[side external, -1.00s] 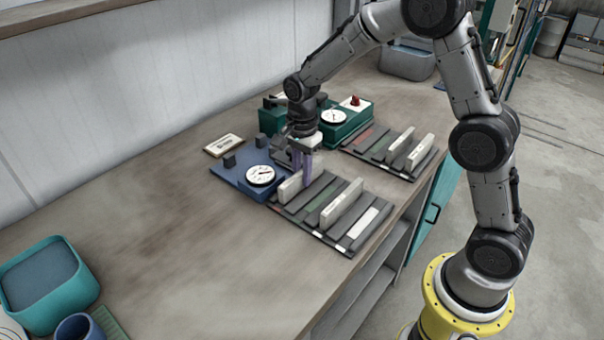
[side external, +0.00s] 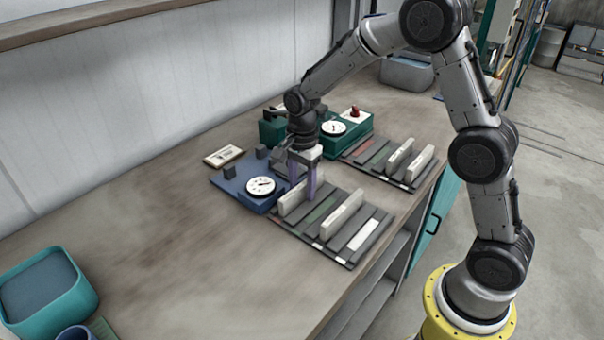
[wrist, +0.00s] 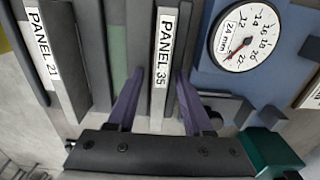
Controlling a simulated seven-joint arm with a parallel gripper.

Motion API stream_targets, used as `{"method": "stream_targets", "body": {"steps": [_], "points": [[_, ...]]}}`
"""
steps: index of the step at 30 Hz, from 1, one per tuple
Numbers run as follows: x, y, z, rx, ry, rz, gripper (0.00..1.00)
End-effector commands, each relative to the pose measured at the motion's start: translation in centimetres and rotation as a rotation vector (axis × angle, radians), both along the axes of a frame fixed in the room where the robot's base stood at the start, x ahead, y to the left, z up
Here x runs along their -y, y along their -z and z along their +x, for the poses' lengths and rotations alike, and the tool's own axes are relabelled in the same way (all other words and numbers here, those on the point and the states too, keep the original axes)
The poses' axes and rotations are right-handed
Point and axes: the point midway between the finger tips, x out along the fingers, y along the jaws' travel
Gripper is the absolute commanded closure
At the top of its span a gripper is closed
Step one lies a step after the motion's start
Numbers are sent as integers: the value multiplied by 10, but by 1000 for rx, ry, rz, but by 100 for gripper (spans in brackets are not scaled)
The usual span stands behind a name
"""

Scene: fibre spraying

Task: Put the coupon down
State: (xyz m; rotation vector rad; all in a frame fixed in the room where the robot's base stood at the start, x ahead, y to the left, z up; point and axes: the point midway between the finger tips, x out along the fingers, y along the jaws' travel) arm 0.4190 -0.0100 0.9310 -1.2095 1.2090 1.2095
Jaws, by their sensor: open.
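The pale coupon labelled PANEL 35 (wrist: 165,48) stands on edge in the near rack (side external: 333,254), at the end beside the blue gauge. It also shows in the side view (side external: 290,204). My gripper (side external: 303,189) is low over that end of the rack. In the wrist view its two purple fingers (wrist: 158,108) are open, one on each side of the coupon, with a visible gap at each side. The coupon's lower edge is hidden in the rack.
A PANEL 21 coupon (wrist: 40,48) stands farther along the same rack. The blue gauge (side external: 260,187) sits close beside it. A green gauge unit (side external: 345,128) and a second rack with two upright coupons (side external: 408,158) stand behind.

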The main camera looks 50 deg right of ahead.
Motion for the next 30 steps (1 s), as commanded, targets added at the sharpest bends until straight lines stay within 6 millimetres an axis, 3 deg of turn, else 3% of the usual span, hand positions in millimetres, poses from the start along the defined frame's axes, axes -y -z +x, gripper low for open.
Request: {"method": "stream_targets", "body": {"steps": [18,30], "points": [[0,-107,1,4,0,0,49],[0,-129,-8,16,-42,-1,49]]}}
